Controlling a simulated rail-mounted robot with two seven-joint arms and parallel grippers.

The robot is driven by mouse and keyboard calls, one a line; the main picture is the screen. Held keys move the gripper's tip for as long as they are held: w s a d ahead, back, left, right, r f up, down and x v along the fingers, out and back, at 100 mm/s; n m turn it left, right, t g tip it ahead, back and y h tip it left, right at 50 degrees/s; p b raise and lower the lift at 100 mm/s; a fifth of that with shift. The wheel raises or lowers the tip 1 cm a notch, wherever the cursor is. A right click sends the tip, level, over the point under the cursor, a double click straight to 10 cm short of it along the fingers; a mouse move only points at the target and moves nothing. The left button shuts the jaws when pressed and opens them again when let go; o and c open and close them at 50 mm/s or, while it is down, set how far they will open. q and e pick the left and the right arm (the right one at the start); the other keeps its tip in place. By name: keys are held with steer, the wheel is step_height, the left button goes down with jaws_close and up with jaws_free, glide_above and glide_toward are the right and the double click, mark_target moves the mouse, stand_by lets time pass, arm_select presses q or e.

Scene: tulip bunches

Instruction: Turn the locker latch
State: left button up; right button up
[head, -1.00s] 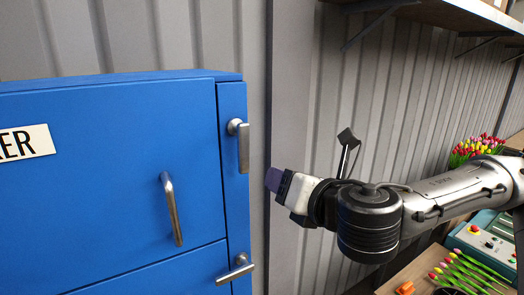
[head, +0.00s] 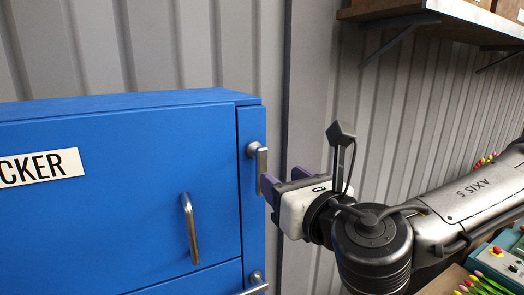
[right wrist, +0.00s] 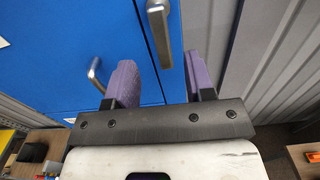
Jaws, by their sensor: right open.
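The blue locker (head: 95,235) fills the left of the head view. Its upper latch (head: 263,162) is a metal lever on the narrow right strip, hanging down from its pivot. A lower latch (head: 250,290) lies about level and is cut by the frame's bottom edge. My right gripper (head: 285,181) is open, with purple fingers close to the upper latch's right side. In the right wrist view, the upper latch (right wrist: 161,32) appears between the finger directions of my right gripper (right wrist: 160,60), free of both fingers. Its depth between them is unclear. My left gripper is out of view.
A bar handle (head: 190,230) stands out from the locker door, left of the latches. A ribbed metal wall (head: 395,130) is behind. A shelf (head: 440,12) hangs at top right. A control box (head: 500,262) and tulips stand at lower right.

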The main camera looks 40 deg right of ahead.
mark_target(264, 165)
steer(key=p+x, duration=0.1)
steer(key=x, duration=0.5)
steer(key=shift+w+d+p, duration=0.15)
steer(key=shift+w+p, duration=0.2)
steer(key=shift+p, duration=0.05)
steer(key=shift+x, duration=0.75)
steer(key=shift+w, duration=0.1)
steer(key=shift+c, duration=0.4)
steer(key=c, duration=0.6)
jaws_close()
